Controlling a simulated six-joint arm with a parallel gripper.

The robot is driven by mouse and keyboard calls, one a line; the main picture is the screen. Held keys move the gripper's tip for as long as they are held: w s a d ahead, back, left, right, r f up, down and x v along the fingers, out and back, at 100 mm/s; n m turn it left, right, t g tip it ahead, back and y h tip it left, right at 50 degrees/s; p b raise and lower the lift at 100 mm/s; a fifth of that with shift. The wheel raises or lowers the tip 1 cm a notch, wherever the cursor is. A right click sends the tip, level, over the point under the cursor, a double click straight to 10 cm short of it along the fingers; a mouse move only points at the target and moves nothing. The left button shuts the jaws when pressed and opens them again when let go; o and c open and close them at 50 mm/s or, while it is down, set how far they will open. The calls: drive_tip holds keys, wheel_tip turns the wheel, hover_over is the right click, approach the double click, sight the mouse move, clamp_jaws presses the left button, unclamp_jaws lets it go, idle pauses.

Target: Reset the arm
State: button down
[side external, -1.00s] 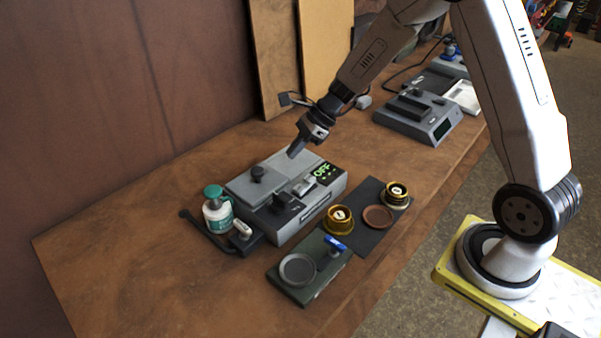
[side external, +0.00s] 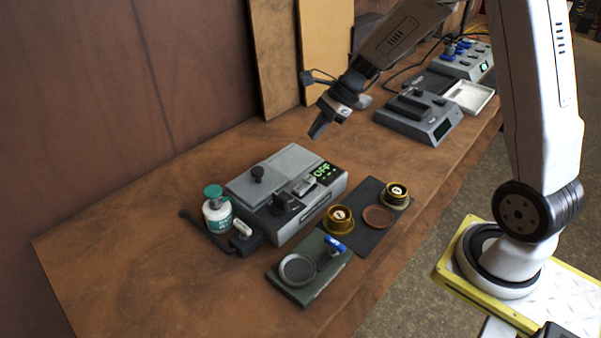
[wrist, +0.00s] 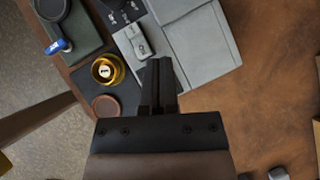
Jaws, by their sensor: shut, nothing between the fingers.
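My gripper (side external: 317,131) is shut and empty. It hangs in the air above the bench, behind and above the far end of a grey box with a green OFF display (side external: 272,178). In the wrist view my gripper (wrist: 160,62) points over the bench, with its fingers together beside the grey box (wrist: 195,40). Nothing touches the fingers.
A dark mat (side external: 372,236) with two brass weights (side external: 339,219) and a brown disc (side external: 378,217) lies beside the box. A green plate device (side external: 310,268) stands in front. A teal-capped bottle (side external: 217,212) stands left. Grey devices (side external: 418,114) stand at the back right.

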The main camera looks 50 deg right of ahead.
drive_tip(key=s+a+f+n+h, duration=0.1)
drive_tip(key=s+a+n+h, duration=0.1)
drive_tip(key=s+n, duration=0.5)
drive_tip(key=s+a+f+n+h, duration=0.1)
drive_tip(key=s+a+n+h, duration=0.2)
drive_tip(key=s+n, duration=0.4)
drive_tip(key=shift+s+f+n+g+h, duration=0.3)
drive_tip(key=shift+n+h, duration=0.5)
drive_tip(key=shift+n, duration=3.3)
